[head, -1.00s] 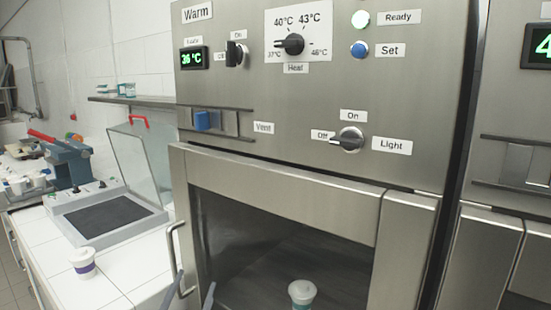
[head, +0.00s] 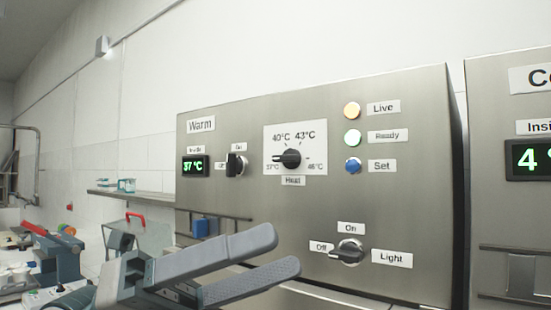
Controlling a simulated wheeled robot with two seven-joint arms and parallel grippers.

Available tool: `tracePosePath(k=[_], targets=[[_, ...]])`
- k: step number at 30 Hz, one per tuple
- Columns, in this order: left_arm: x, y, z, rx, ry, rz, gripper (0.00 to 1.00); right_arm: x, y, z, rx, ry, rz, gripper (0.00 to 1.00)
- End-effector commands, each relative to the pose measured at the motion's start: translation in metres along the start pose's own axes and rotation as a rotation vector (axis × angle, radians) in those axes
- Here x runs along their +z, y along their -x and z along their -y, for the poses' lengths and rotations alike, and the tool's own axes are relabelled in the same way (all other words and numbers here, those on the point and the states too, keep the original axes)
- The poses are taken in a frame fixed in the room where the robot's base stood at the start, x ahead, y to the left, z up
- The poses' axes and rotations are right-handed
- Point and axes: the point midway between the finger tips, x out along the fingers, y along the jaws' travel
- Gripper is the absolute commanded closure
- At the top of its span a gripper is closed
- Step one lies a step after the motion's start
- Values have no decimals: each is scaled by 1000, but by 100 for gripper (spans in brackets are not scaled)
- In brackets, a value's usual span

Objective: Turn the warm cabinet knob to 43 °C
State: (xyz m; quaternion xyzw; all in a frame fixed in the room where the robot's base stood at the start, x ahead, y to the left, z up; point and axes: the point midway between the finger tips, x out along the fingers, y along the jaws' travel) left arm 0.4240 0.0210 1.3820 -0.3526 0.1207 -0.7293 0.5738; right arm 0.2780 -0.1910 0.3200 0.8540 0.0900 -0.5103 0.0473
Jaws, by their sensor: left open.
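The warm cabinet (head: 225,130) has a black Heat knob (head: 290,159) on a white dial plate marked 37, 40, 43 and 46 °C. The knob's pointer is turned left, toward the 37 °C mark. The green display (head: 195,167) reads 37 °C. My left gripper (head: 286,251) comes in from the lower left. Its two grey fingers are apart with nothing between them, and they show below the Heat knob, clear of it in the picture. My right gripper is not in view.
A small On/Off knob (head: 236,165) sits left of the dial. The Light knob (head: 350,252) is right of my fingertips. Live (head: 352,110), Ready (head: 352,138) and Set (head: 353,166) buttons or lamps are at right. A blue Vent slider (head: 200,228) is behind my gripper.

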Motion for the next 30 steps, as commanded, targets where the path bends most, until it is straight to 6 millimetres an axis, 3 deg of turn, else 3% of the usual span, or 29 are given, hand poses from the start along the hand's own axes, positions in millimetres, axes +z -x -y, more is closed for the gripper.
tracePosePath(k=[3,8,14,21,25,30], targets=[[-6,-13,5,143,-150,-117,44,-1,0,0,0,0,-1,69],[2,-17,4,363,-332,-209,44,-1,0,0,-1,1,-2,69],[36,-6,12,662,-547,-221,44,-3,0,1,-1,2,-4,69],[93,21,48,979,-739,-96,44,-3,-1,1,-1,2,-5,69],[111,32,68,1075,-790,-26,44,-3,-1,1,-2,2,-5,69],[120,38,78,1120,-809,14,44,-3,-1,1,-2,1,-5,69]])
